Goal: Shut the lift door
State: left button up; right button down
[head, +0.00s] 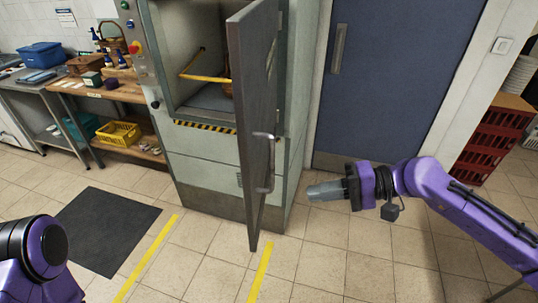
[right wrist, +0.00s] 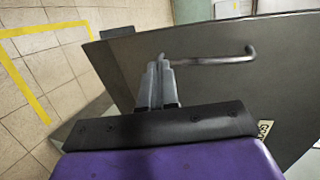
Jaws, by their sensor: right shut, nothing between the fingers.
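The lift door (head: 252,90) is a tall grey panel. It stands wide open, edge-on in the head view, swung out from the lift cabinet (head: 205,157). Its bar handle (head: 271,162) is on the right-hand face and also shows in the right wrist view (right wrist: 212,60). My right gripper (head: 312,190) is shut and empty, to the right of the door near handle height. In the right wrist view its closed fingertips (right wrist: 160,66) are close to one end of the handle; I cannot tell if they touch. My left arm shows at bottom left, its gripper out of view.
A yellow bar (head: 205,78) crosses the lift opening, with a partly hidden brown item behind it. A dark mat (head: 107,230) and yellow floor lines lie in front. A blue door (head: 388,85) and red crates (head: 490,140) stand at right. The tiled floor between is clear.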

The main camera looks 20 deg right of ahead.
notch_tip(320, 180, up, 3)
jog(key=d, duration=0.2)
send_near(253, 189)
jog(key=f, duration=0.1)
jog(key=b+x, duration=0.3)
jog(key=x, duration=0.2)
jog(key=shift+w+a, duration=0.1)
pick_arm(q)
jog(key=shift+f, duration=0.8)
pick_arm(e)
jog(key=shift+w+a+r, duration=0.2)
jog(key=shift+a, duration=0.35)
